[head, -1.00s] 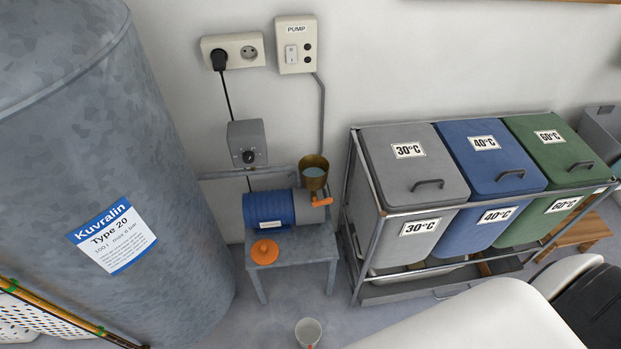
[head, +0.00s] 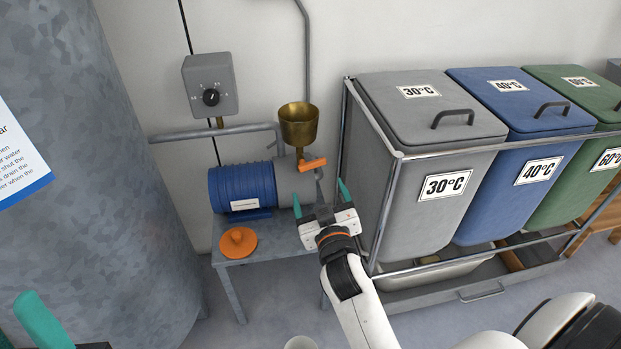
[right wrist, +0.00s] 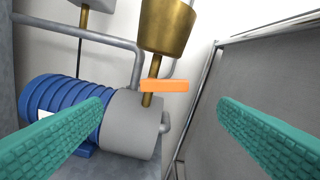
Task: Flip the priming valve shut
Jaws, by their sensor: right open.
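The priming valve's orange lever (head: 313,163) lies crosswise on the brass stem under the brass funnel (head: 299,124), at the right end of the blue and grey pump (head: 242,187). My right gripper (head: 319,192) is open and empty, a little below the lever in the head view, fingers pointing towards the pump. In the right wrist view the orange lever (right wrist: 165,86) shows between the two spread teal fingers, ahead of them and touching neither. One teal finger of my left gripper (head: 42,322) shows at the lower left; the rest is cut off.
The pump stands on a small grey table (head: 270,246) with an orange cap (head: 238,242) on it. The grey 30°C bin (head: 432,190) in its metal rack is close to the right of my right gripper. A large grey tank (head: 100,150) stands left.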

